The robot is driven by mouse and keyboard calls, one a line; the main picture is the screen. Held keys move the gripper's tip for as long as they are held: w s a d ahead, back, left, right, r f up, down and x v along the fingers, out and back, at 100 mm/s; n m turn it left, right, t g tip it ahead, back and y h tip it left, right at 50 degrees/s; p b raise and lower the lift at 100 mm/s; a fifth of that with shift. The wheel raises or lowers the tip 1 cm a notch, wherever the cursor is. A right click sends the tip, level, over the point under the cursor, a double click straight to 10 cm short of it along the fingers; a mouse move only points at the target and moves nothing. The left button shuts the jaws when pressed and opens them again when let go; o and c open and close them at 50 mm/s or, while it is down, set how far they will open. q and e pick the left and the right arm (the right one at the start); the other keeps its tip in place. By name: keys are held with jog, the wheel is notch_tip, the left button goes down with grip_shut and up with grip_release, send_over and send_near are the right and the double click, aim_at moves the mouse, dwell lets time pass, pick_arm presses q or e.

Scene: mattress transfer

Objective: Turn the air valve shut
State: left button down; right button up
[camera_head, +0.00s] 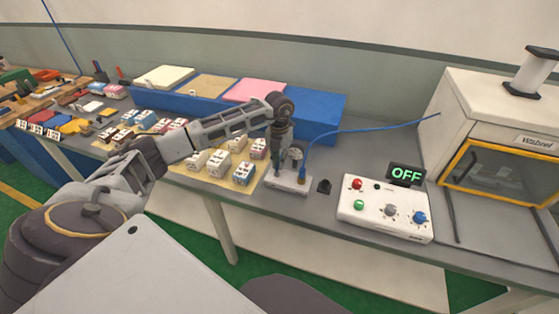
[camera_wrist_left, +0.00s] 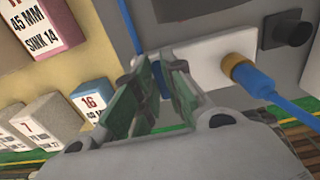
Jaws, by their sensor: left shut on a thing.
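The air valve is a small white block (camera_head: 291,183) on the grey bench, with a blue hose (camera_head: 365,128) rising from a brass fitting at its right end. The block also shows in the left wrist view (camera_wrist_left: 208,62), with the brass fitting (camera_wrist_left: 238,67) at its right. My left gripper (camera_head: 277,163) points down at the block's left end. In the left wrist view its green-padded fingers (camera_wrist_left: 160,88) are shut on a small blue valve handle (camera_wrist_left: 160,76), mostly hidden between them. I cannot read the handle's angle. My right gripper is not in view.
A white control box (camera_head: 385,214) with coloured knobs and an OFF display (camera_head: 405,174) stands to the right. A small black piece (camera_head: 324,186) sits between. Several labelled blocks (camera_head: 219,163) stand on a tan mat at left. A glass-doored cabinet (camera_head: 490,125) is far right.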

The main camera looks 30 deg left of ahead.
pick_arm(q)
jog(key=shift+r, duration=0.1)
jog(key=c, duration=1.5)
grip_release()
notch_tip(320, 180, up, 12)
